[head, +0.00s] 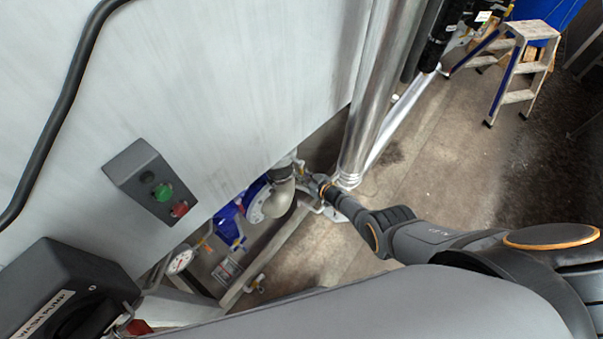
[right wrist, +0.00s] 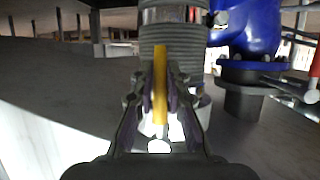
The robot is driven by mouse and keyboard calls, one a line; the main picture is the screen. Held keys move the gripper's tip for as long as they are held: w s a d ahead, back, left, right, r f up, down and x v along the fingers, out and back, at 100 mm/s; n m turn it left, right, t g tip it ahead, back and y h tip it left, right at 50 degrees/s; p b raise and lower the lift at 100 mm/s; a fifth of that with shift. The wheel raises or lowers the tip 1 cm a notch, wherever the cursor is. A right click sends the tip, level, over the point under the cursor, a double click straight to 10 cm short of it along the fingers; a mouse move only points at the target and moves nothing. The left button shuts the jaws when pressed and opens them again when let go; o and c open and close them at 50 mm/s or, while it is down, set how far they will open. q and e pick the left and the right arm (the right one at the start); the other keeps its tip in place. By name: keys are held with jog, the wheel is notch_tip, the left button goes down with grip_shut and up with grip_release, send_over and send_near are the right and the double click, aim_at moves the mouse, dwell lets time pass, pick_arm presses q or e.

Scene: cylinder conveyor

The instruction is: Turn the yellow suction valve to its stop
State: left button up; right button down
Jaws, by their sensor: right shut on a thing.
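The yellow suction valve handle (right wrist: 160,85) stands upright in the right wrist view, in front of a ribbed grey fitting (right wrist: 174,42). My right gripper (right wrist: 161,105) is shut on it, with a finger on each side of the yellow bar. In the head view my right gripper (head: 318,185) reaches in low beside the grey pipe elbow (head: 278,199); the yellow handle cannot be made out there. My left gripper is not in view.
A blue pump body (right wrist: 251,28) stands right of the handle. A thick metal pipe (head: 372,90) rises close to my right gripper. A box with green and red buttons (head: 140,172), a gauge (head: 180,262) and a wash pump switch box (head: 60,295) are at left. A step ladder (head: 520,75) stands far right.

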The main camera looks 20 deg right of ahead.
jog(key=shift+s+a+f, duration=0.1)
jog(key=c, duration=1.3)
grip_release()
jog(key=v, duration=1.2)
